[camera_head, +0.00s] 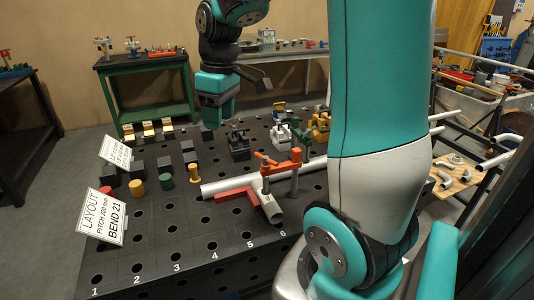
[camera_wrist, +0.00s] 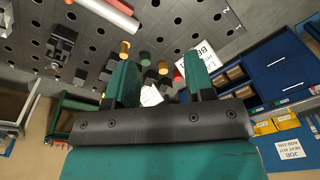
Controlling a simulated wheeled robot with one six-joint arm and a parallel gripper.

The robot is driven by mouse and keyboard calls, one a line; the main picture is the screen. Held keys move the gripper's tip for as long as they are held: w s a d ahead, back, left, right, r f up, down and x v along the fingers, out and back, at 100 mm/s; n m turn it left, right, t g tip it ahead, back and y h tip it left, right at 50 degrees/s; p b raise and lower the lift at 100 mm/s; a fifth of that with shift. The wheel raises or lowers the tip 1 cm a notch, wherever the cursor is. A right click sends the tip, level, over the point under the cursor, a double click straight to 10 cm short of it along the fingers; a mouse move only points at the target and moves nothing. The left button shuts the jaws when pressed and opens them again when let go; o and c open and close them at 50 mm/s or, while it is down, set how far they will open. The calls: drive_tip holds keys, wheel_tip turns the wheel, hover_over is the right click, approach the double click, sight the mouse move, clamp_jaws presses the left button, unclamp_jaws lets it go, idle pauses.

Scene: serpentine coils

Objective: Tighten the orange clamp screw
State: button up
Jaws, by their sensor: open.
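An orange clamp (camera_head: 295,172) stands upright on the black perforated table, next to a white pipe (camera_head: 228,184). Its orange screw handle (camera_head: 265,158) sticks out at the upper left of the clamp. My gripper (camera_head: 211,122) hangs over the table farther back and left of the clamp, apart from it. In the wrist view my gripper (camera_wrist: 162,85) shows two green fingers spread apart with nothing held between them. The pipe (camera_wrist: 108,14) shows at the top edge there, with a red-orange bar beside it. The clamp screw cannot be made out in the wrist view.
Black, green, red and yellow blocks and cylinders (camera_head: 165,182) stand on the left of the table by two white signs (camera_head: 103,216). Dark, white and yellow fixtures (camera_head: 239,145) stand farther back. The front left of the table is clear.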

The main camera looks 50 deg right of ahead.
drive_tip(key=m, duration=0.2)
hover_over(266, 157)
drive_tip(key=shift+g+h, duration=0.4)
wheel_tip(266, 157, down, 18)
drive_tip(key=p, duration=0.3)
